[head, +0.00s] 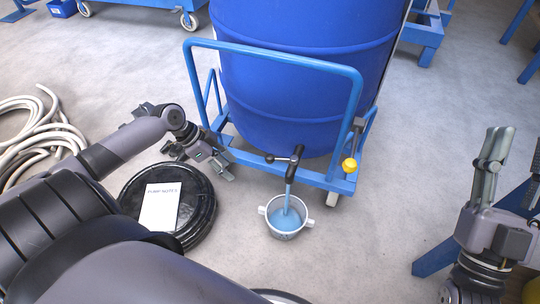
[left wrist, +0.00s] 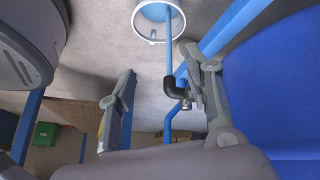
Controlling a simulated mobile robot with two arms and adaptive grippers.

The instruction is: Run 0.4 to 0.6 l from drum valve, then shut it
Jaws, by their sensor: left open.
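The blue drum (head: 305,75) stands upright on a blue trolley. Its dark valve (head: 291,162) sits low on the front, with a lever ending in a small dark knob (head: 270,158) pointing left. Blue liquid runs from the spout into the white two-handled pot (head: 285,232) on the floor; blue liquid covers its bottom. The stream, spout (left wrist: 176,88) and pot (left wrist: 158,35) also show in the left wrist view. My left gripper (head: 212,165) is open and empty, left of the lever and apart from it. My right gripper (head: 490,155) is far right; its finger gap is unclear.
The trolley's blue hoop handle (head: 270,55) rises around the drum front. A yellow knob (head: 349,165) is on its right side. A round black lid (head: 200,205) carrying a "PUMP NOTES" sheet (head: 160,206) lies under my left arm. Coiled hoses (head: 40,130) lie at left.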

